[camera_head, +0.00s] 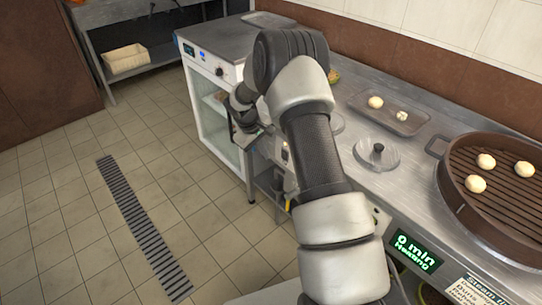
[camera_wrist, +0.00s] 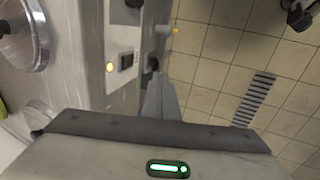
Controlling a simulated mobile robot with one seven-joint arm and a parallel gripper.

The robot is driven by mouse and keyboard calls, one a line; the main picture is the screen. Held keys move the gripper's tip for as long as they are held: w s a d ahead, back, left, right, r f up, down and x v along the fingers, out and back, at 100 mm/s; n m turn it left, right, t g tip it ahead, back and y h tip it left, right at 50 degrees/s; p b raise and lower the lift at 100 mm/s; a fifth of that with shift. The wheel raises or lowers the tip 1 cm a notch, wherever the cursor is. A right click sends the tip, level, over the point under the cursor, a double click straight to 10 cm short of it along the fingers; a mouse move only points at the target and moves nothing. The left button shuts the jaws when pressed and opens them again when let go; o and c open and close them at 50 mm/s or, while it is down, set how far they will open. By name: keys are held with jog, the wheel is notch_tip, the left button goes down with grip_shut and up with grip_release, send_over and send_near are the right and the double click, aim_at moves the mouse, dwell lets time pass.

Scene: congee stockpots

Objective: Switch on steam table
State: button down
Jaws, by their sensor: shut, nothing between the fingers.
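The steel steam table (camera_head: 345,110) runs along the right in the head view. Its front carries a small dark switch (camera_wrist: 126,61) beside a lit orange lamp (camera_wrist: 110,67) in the wrist view. A green display (camera_head: 414,252) on the front reads "0 min Heating". My gripper (camera_wrist: 155,78) is shut and empty. Its fingers point along the table's front, to the right of the switch in the wrist view and apart from it. In the head view my arm hides part of the front and most of my gripper.
A round steamer (camera_head: 500,195) with several buns stands on the counter. A lid (camera_head: 376,154) and a tray (camera_head: 393,113) with buns are near it. A glass-door cabinet (camera_head: 212,115) stands behind my gripper. The tiled floor with a drain grate (camera_head: 140,225) is clear.

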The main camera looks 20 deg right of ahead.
jog(key=shift+a+v, duration=0.15)
jog(key=shift+v, duration=0.7)
jog(key=shift+a+v, duration=0.2)
jog(key=shift+v, duration=0.65)
jog(key=shift+s+f, duration=0.15)
jog(key=shift+f, duration=0.05)
